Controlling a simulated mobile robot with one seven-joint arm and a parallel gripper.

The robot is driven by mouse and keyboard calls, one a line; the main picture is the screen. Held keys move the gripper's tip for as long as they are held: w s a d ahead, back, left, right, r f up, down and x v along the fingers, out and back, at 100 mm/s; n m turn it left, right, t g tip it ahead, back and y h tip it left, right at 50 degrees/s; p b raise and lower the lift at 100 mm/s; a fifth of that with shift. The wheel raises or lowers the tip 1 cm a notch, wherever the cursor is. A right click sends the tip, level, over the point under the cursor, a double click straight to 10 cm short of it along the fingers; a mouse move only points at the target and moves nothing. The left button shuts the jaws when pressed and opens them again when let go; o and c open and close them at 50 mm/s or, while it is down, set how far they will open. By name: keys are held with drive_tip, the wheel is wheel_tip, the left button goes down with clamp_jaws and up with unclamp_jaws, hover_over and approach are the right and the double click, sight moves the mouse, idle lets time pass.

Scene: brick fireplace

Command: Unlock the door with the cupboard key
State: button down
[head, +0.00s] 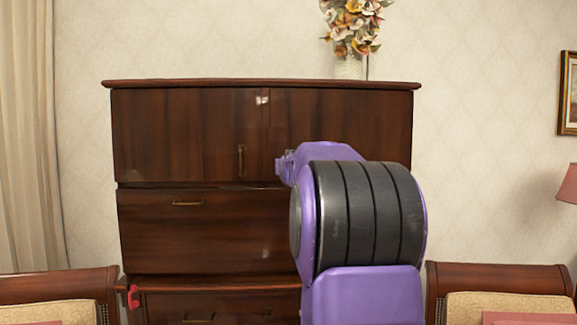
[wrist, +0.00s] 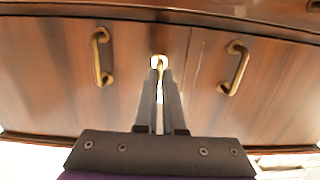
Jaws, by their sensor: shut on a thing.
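The dark wood cupboard (head: 190,135) stands against the wall, with two doors at the top. A small bright lock plate (head: 262,99) sits near the doors' upper meeting edge. In the wrist view the lock plate (wrist: 154,60) is straight ahead, between two brass handles. My gripper (wrist: 160,75) is shut on a small brass-coloured key (wrist: 160,69). The key's far end is at the lock plate; I cannot tell how deep it sits or whether it is turned. Both doors look shut.
Brass handles (wrist: 101,57) and (wrist: 233,68) stick out on both sides of my fingers. Drawers (head: 200,232) lie below the doors, with a small red object (head: 134,297) at the lower left. A flower vase (head: 349,66) stands on top. Chairs (head: 58,287) and (head: 500,278) flank the front.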

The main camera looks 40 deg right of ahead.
drive_tip(key=shift+p+x, duration=0.55)
drive_tip(key=shift+x, duration=0.5)
drive_tip(key=shift+r, duration=0.15)
drive_tip(key=shift+s+d+m, duration=0.1)
drive_tip(key=shift+m, duration=1.1)
